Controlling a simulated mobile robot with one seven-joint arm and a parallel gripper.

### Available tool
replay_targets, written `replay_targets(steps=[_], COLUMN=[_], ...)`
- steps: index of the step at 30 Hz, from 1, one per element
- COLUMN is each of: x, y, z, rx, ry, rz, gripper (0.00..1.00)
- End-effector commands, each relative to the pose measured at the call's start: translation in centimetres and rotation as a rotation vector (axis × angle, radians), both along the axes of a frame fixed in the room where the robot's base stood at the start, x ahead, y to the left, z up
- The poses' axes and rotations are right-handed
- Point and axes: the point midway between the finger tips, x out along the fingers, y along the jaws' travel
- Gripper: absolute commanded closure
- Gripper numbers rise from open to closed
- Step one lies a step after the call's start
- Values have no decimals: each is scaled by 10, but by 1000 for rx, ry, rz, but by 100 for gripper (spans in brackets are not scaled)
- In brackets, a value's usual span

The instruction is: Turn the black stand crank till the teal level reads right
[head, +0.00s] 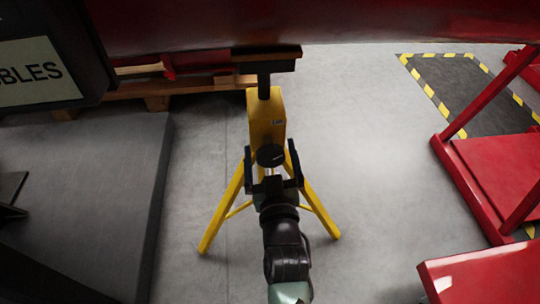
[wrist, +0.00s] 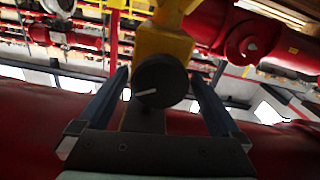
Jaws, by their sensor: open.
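The black stand crank (head: 270,155) is a round knob on the front of a yellow stand (head: 265,112). In the wrist view the crank (wrist: 160,82) shows its round face, with a short white line pointing to the left and slightly down. My gripper (head: 269,150) is open, one finger on each side of the crank. In the wrist view my gripper (wrist: 159,76) shows gaps between both fingers and the knob; I cannot tell how deep the fingertips reach past it. I cannot make out a teal level in either view.
The yellow stand's splayed legs (head: 222,212) stand on grey floor. Its black top (head: 265,65) is under a large red pipe (head: 320,22). A dark platform (head: 90,200) is at left; red frames (head: 500,175) are at right. Floor right of the stand is clear.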

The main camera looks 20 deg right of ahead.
Motion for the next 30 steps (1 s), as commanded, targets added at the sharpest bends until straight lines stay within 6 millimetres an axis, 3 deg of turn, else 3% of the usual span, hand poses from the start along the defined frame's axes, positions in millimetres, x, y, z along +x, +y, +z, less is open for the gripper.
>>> replay_targets(steps=[9, 22, 30], x=[2, 2, 2], y=[-1, -1, -1], z=[0, 0, 0], rx=[0, 0, 24], ry=[0, 0, -6], rz=[0, 0, 0], gripper=[0, 77, 81])
